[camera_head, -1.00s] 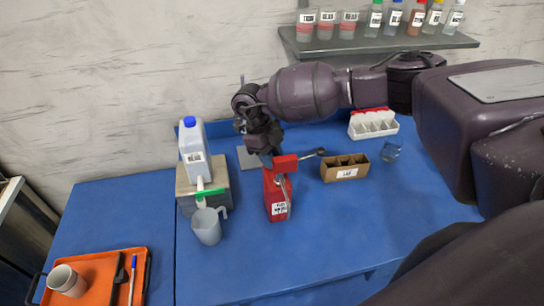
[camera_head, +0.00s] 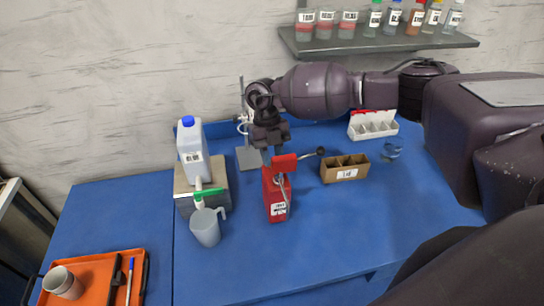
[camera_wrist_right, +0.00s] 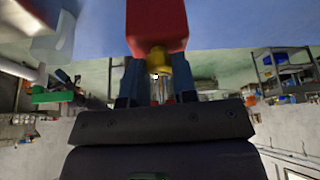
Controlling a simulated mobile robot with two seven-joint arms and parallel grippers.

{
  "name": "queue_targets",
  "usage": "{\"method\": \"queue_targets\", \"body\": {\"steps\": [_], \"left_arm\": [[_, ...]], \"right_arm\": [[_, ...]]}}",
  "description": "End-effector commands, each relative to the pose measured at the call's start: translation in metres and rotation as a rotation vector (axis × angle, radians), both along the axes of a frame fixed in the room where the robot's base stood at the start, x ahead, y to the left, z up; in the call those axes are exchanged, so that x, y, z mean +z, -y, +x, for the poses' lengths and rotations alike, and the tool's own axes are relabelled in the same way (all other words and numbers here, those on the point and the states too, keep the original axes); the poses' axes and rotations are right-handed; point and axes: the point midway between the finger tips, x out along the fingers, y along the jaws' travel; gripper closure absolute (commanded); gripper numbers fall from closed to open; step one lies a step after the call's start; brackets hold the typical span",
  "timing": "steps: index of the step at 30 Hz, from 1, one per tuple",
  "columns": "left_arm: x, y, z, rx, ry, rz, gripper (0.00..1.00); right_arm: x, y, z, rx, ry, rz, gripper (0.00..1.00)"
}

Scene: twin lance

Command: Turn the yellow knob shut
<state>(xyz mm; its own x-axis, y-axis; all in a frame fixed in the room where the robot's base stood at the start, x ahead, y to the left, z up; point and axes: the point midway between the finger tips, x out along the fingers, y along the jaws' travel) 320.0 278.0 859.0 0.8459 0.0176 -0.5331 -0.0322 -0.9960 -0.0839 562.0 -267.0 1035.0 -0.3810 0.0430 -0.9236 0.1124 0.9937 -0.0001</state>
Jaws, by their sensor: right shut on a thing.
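The yellow knob (camera_wrist_right: 158,64) shows in the right wrist view against the red body (camera_wrist_right: 157,25), between my fingers. In the head view the knob is hidden. My right gripper (camera_head: 268,153) reaches the canister's top from behind. In the right wrist view, its fingers (camera_wrist_right: 157,84) are shut on the yellow knob from both sides. My left gripper is out of view.
A brown divided box (camera_head: 345,171), black spoon (camera_head: 313,154) and glass (camera_head: 393,148) are to the right.

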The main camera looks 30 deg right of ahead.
Motion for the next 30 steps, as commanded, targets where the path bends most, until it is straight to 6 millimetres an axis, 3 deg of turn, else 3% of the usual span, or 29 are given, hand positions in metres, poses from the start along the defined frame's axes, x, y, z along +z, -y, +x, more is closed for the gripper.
{"method": "queue_targets", "body": {"steps": [18, 30], "left_arm": [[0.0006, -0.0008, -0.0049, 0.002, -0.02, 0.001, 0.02], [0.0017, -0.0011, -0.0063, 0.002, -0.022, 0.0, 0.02]], "right_arm": [[0.0011, 0.0038, -0.0016, -0.581, 0.0, 0.001, 0.98], [0.0007, 0.0048, -0.0028, -0.851, 0.0, 0.001, 0.98]]}}
